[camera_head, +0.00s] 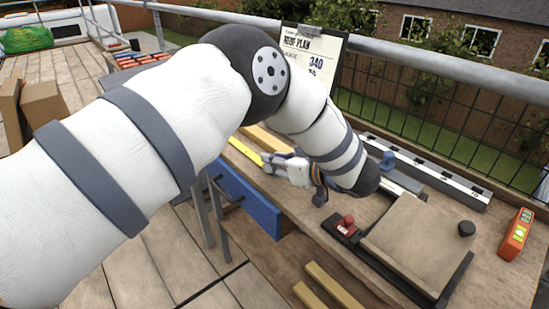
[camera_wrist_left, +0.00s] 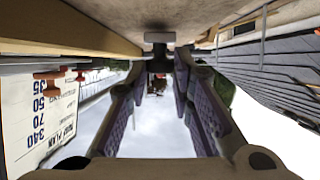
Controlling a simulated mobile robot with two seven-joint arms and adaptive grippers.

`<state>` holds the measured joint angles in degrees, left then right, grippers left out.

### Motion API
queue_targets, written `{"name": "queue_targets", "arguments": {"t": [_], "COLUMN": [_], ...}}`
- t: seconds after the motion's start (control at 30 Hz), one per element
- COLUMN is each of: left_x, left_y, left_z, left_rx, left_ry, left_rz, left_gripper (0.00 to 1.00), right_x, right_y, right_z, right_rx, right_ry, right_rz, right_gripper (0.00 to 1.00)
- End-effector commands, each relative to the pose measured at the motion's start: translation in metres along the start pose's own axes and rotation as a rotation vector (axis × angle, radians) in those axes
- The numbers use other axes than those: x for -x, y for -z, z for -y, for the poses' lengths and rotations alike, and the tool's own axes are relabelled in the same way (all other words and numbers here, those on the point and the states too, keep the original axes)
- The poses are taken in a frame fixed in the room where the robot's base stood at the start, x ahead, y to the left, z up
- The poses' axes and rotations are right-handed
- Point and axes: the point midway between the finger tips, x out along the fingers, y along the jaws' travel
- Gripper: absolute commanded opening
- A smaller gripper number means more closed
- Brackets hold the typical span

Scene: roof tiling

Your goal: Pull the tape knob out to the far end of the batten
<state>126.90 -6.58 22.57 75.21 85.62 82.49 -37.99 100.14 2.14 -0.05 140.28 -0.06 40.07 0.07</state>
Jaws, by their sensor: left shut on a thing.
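My left gripper (camera_head: 288,168) is low over the workbench, beyond the bend of my arm. It is shut on the tape knob, a small grey piece (camera_wrist_left: 158,37) at the fingertips in the left wrist view. The yellow tape (camera_head: 244,151) shows to the left of the gripper, lying along the bench by the pale wooden batten (camera_head: 268,138). A wooden strip also shows at the upper left of the wrist view (camera_wrist_left: 70,30). My arm hides part of the batten and its right end. My right gripper is not in view.
A roof plan clipboard (camera_head: 322,55) stands behind the batten. A marked rail (camera_head: 430,172) with a blue slider (camera_head: 387,160) lies at the back right.

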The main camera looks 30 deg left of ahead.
Motion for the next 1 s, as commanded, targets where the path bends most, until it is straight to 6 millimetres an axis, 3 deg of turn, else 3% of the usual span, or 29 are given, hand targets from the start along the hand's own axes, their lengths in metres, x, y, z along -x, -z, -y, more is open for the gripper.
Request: {"name": "queue_targets", "arguments": {"t": [0.17, 0.2, 0.27, 0.3, 0.63, 1.0], "left_x": [0.0, 0.0, 0.0, 0.0, 0.006, 0.098], "left_y": [-0.001, -0.001, -0.001, -0.001, -0.001, -0.001], "left_z": [0.0, 0.0, 0.0, 0.0, -0.001, 0.0], "left_rx": [-0.001, -0.001, -0.001, -0.001, 0.0, -0.001], "left_ry": [0.001, 0.001, 0.001, 0.001, -0.001, -0.003], "left_rz": [0.002, 0.002, 0.002, 0.002, 0.001, 0.0], "left_gripper": [0.0, 0.26, 0.4, 0.41, 0.41, 0.41], "right_x": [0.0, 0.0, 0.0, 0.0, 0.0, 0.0], "right_y": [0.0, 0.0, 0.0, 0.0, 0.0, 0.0], "right_z": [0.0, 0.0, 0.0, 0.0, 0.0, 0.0], "right_rx": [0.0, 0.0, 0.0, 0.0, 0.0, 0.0], "right_ry": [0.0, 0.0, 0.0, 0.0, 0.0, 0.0], "right_rz": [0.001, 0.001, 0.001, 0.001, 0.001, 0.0], "right_gripper": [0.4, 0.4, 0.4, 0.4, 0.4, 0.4]}}
